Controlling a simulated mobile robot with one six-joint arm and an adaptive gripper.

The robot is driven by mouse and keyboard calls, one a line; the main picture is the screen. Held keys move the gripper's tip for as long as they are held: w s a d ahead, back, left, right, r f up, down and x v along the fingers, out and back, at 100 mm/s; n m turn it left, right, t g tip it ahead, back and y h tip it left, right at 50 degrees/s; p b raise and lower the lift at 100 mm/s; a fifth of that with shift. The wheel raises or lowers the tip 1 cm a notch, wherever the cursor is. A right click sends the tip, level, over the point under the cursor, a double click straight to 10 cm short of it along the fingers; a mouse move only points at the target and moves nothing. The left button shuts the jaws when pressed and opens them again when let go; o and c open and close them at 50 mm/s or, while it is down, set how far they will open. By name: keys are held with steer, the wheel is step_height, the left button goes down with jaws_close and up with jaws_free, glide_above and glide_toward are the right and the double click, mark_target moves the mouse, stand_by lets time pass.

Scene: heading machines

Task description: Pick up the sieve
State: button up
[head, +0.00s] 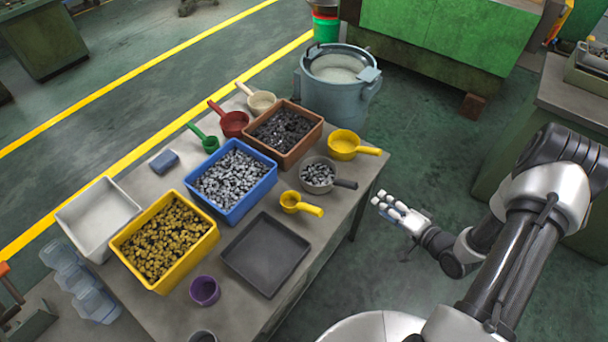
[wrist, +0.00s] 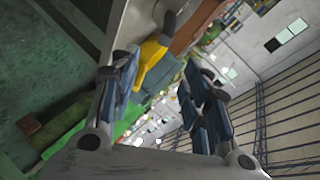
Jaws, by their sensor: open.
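A round grey pan with a dark handle (head: 318,175), which I take to be the sieve, stands near the table's right edge in the head view. It holds small grey metal parts, so its bottom is hidden. Its handle points right. A dark handle end (wrist: 169,22), probably the same one, shows at the top of the wrist view. My gripper (head: 388,208) is open and empty, off the table's right edge and apart from the pan. Its spread fingers (wrist: 165,92) also show in the wrist view.
Yellow scoops (head: 343,145) (head: 291,202) lie on both sides of the pan. A brown bin (head: 313,134), a blue bin (head: 232,217) and a yellow bin (head: 157,286) hold parts. A dark tray (head: 266,254) is empty. A blue-grey drum (head: 336,101) stands behind the table.

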mark_target(345, 183)
steer(key=shift+m+t+y, duration=0.3)
steer(key=shift+m+y, duration=0.1)
steer(key=b+x, duration=0.1)
steer(key=x, duration=0.3)
steer(key=s+a+x, duration=0.1)
steer(key=x, duration=0.3)
steer(key=b+x, duration=0.1)
steer(key=x, duration=0.3)
steer(key=shift+w+a+f+b, duration=0.1)
steer(key=shift+a+f+b, duration=0.25)
steer(key=shift+a, duration=0.2)
steer(key=x, duration=0.2)
steer(key=b+x, duration=0.1)
steer(key=x, duration=0.1)
steer(key=shift+d+f, duration=0.1)
steer(key=shift+f, duration=0.3)
steer(key=shift+w+a+f+b, duration=0.1)
steer(key=shift+w+a+b, duration=0.15)
steer(key=shift+w+b, duration=0.15)
steer(key=shift+c, duration=0.4)
steer(key=shift+w, duration=0.1)
jaws_close()
